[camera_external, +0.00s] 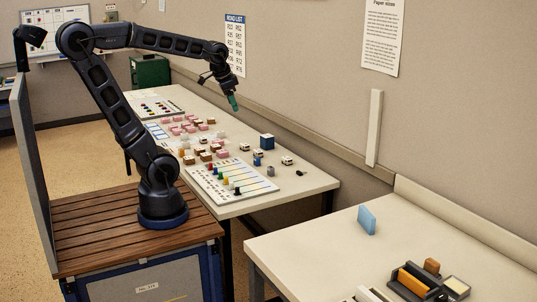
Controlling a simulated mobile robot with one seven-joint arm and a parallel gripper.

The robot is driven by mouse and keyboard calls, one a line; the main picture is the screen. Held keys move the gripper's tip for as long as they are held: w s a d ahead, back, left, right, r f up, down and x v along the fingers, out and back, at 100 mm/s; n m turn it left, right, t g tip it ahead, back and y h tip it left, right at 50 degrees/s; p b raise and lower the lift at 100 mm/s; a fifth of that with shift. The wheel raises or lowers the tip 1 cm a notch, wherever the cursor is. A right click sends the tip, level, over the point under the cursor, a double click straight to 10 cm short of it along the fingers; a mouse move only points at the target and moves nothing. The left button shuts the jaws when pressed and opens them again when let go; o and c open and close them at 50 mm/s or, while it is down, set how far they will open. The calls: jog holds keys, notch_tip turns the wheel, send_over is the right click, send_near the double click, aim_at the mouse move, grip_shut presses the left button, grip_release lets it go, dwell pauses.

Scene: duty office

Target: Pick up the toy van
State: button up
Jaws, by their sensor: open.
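Several small white toy vans with dark windows stand on the long table. One toy van (287,160) is at the right, near the wall side. A second toy van (244,147) stands further left, and a third toy van (257,154) is close to it. The picture does not show which one is meant. My gripper (233,100) hangs in the air above the table, pointing down, with a teal tip. It is open and well above the vans, not touching any of them. Its fingers are too small to see in detail.
A dark blue box (267,142) stands behind the vans. A small blue can-like thing (257,162) and a dark small item (300,173) are nearby. A white board with coloured pegs (232,181) lies in front. Several pink and brown blocks (205,145) crowd the left.

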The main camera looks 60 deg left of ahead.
jog(key=w+a+f+m+g, duration=0.1)
jog(key=w+a+m, duration=0.1)
jog(key=w+a, duration=0.35)
jog(key=w+a+m, duration=0.2)
jog(key=w, duration=0.6)
jog(key=m+g, duration=0.3)
jog(key=m, duration=0.8)
send_over(258, 150)
jog(key=shift+h, duration=0.3)
jog(key=f, duration=2.3)
jog(key=s+f, duration=0.1)
jog(key=f, duration=1.1)
jog(key=shift+d, duration=0.1)
jog(key=shift+w+d+f, duration=0.1)
jog(key=shift+w+f, duration=0.1)
jog(key=shift+f, duration=1.15)
jog(key=shift+w+d+f, duration=0.1)
jog(key=shift+w+f, duration=0.1)
jog(key=shift+f, duration=1.1)
jog(key=c, duration=1.1)
jog(key=shift+o, duration=0.2)
jog(key=shift+r, duration=0.15)
notch_tip(258, 150, up, 20)
